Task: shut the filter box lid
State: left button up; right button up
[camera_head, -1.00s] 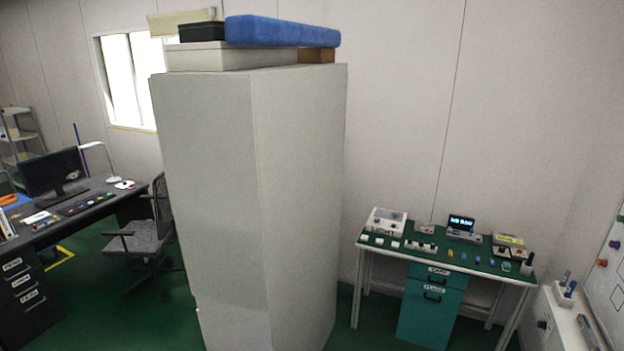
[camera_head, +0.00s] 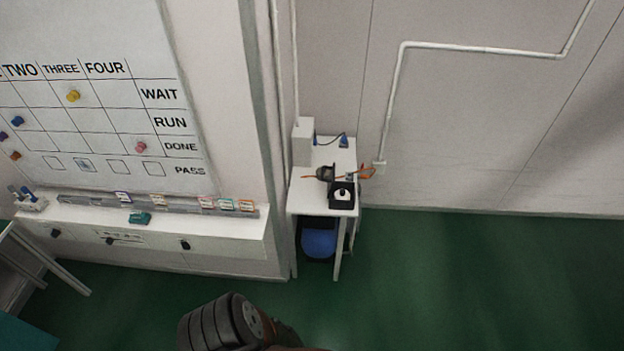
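I cannot make out a filter box or its lid for sure in the head view. A small white stand (camera_head: 310,198) near the corner holds an upright white box (camera_head: 303,141), a dark round item with orange parts (camera_head: 326,173) and a black square item with a white centre (camera_head: 341,195). These are too small to tell whether any has an open lid. Neither of my grippers is in view; only a dark rounded part of my own body shows at the bottom edge.
A whiteboard (camera_head: 95,104) with pegs hangs on the left above a white cabinet (camera_head: 145,236) with a ledge. A blue rounded object (camera_head: 319,243) sits under the stand. A white pipe (camera_head: 480,48) runs along the wall. The green floor (camera_head: 470,275) on the right is clear.

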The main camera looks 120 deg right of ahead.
aim_at(330, 181)
jog(key=z, duration=4)
